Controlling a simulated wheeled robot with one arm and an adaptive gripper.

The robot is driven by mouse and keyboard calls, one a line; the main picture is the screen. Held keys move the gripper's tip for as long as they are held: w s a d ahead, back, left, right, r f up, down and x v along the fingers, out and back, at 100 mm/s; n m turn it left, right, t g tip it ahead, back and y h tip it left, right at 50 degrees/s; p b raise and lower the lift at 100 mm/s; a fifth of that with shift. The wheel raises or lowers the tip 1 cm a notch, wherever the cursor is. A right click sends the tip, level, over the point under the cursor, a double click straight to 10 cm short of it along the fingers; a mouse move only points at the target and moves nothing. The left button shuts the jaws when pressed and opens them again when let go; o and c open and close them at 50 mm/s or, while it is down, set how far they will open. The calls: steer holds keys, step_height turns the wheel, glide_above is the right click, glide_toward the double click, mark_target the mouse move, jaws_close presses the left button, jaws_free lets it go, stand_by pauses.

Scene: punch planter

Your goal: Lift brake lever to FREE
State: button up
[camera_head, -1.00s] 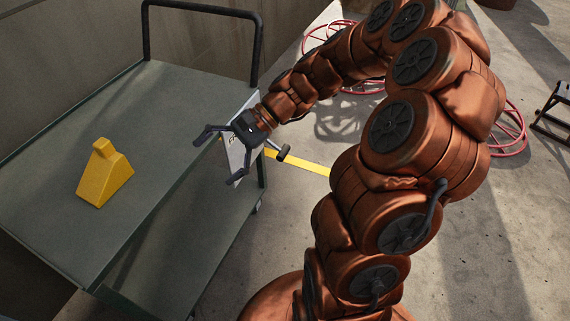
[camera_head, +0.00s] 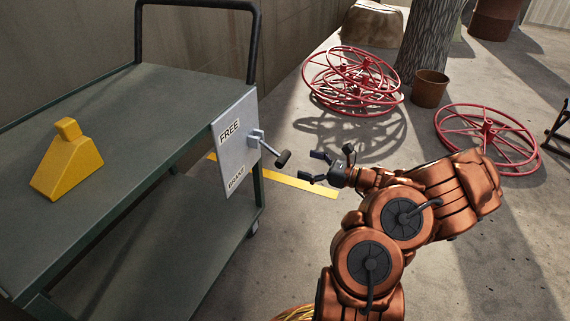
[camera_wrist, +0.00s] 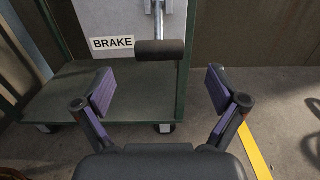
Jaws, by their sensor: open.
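The brake lever (camera_head: 269,148) sticks out from a pale plate (camera_head: 236,150) on the end of the grey-green cart. It has a metal arm and a dark cylindrical grip (camera_head: 283,158). The plate reads FREE at the top and BRAKE lower down. My gripper (camera_head: 316,167) is open and empty, to the right of the grip and apart from it. In the wrist view the grip (camera_wrist: 160,50) lies ahead, beyond the open fingers (camera_wrist: 160,92) and between them, with the BRAKE label to its left. The FREE label is out of the wrist view.
A yellow wedge block (camera_head: 68,165) sits on the cart's top shelf (camera_head: 140,100). A yellow strip (camera_head: 290,181) lies on the floor. Red wheels (camera_head: 355,80) and a rusty pot (camera_head: 430,88) stand behind. The floor around my gripper is clear.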

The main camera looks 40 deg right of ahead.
mark_target(286, 158)
steer(key=b+x, duration=0.2)
steer(key=x, duration=0.5)
steer(key=shift+w+a+b, duration=0.2)
steer(key=shift+b, duration=0.15)
steer(key=c, duration=1.7)
